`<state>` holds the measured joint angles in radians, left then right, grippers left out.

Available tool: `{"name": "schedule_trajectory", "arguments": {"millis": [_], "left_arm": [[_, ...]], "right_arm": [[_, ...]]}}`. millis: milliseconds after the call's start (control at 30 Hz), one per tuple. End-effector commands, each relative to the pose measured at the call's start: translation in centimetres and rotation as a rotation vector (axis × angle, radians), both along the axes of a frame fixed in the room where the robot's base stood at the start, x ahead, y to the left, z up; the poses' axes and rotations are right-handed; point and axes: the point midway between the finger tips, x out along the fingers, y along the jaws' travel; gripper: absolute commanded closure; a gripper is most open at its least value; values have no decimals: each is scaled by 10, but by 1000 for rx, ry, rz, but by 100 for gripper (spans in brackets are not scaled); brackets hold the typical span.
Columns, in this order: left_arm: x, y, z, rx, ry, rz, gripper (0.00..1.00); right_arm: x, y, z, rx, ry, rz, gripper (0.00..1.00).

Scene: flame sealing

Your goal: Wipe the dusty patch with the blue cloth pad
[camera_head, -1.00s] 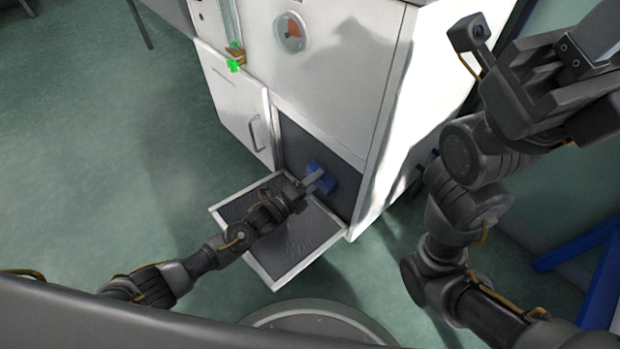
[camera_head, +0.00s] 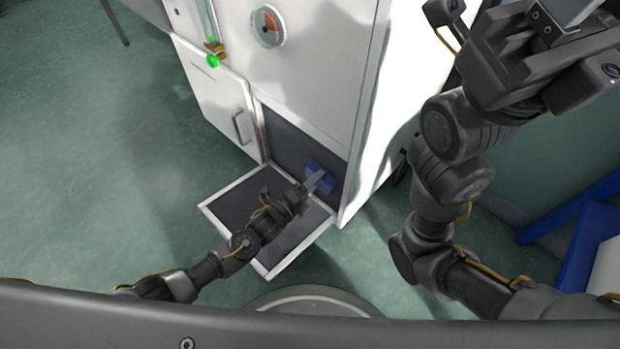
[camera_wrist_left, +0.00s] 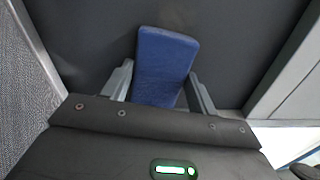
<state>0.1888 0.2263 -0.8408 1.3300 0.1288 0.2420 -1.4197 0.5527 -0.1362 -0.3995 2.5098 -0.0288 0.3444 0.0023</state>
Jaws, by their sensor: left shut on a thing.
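The blue cloth pad (camera_head: 321,178) is at the right side of the dark lower opening of the white cabinet. My left gripper (camera_head: 313,184) is shut on it, reaching over the lowered flap. In the left wrist view the pad (camera_wrist_left: 165,58) stands out between the two fingers of the left gripper (camera_wrist_left: 161,82), in front of a dark surface. I cannot tell whether the pad touches that surface. I cannot make out a distinct dusty patch. My right gripper (camera_head: 560,35) is raised at the upper right; its fingers are cut off by the frame.
The white cabinet (camera_head: 310,75) has a gauge (camera_head: 267,27) and a green light (camera_head: 212,60). Its lowered flap (camera_head: 236,197) lies under my left forearm. A closed door (camera_head: 215,105) with a handle is left of the opening. A blue frame (camera_head: 575,215) stands at the right.

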Motion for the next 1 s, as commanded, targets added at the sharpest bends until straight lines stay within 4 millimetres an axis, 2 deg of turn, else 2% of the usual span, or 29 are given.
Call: {"name": "schedule_trajectory", "arguments": {"millis": [300,700,1000], "left_arm": [[5,0,0,0,-2,2,63],[23,25,1,-1,-4,3,63],[26,29,1,0,-3,4,63]], "right_arm": [[0,0,0,0,0,0,64],[0,0,-2,0,0,0,64],[0,0,-3,0,0,0,64]]}}
